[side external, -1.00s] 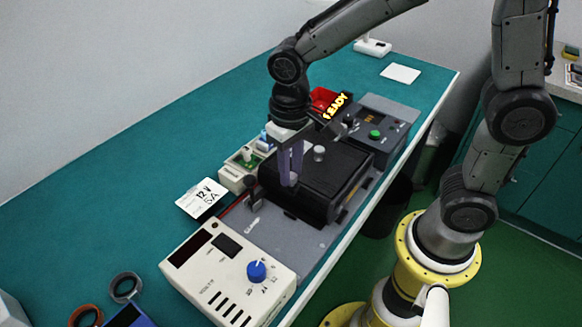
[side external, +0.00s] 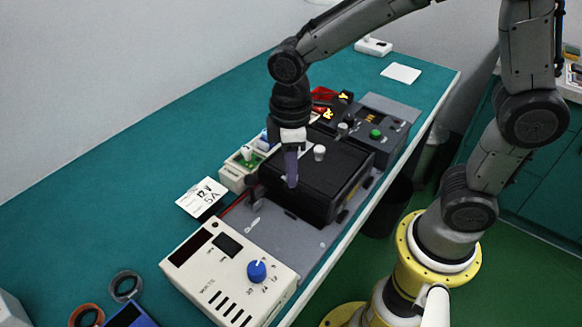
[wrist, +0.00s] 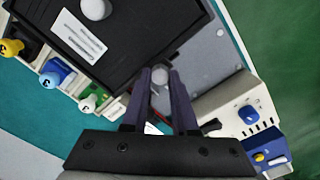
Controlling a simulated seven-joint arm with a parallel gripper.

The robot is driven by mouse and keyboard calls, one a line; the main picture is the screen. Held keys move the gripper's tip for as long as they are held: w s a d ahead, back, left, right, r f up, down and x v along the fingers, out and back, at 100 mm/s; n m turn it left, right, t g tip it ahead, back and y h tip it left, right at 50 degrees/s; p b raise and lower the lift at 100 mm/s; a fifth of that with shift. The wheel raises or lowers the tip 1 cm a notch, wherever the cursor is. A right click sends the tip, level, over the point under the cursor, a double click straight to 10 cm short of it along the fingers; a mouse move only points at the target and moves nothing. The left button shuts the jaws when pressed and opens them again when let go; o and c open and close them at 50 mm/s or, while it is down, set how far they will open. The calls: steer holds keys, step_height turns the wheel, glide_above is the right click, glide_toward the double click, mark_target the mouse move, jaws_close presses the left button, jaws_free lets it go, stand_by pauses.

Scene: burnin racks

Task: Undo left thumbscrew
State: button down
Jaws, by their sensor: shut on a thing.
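The black box (side external: 318,185) sits on a grey base plate on the bench. My gripper (side external: 291,182) points down at the near left end of its lid. In the wrist view my gripper (wrist: 161,82) has its two purple-grey fingers closed around the round pale head of the left thumbscrew (wrist: 160,74), at the lid's edge. The fingers hide this thumbscrew in the side view.
A beige power supply with a blue knob (side external: 256,271) stands at the near end. A dark unit with a green button (side external: 375,134) stands beyond the box. Small coloured connectors (wrist: 56,74) line one side. A white 12 V 5 A card (side external: 201,197) lies on the bench.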

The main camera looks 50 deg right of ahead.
steer(key=shift+n, duration=0.6)
steer(key=c, duration=0.7)
jaws_free()
step_height(320, 180, up, 14)
steer(key=shift+f, duration=0.1)
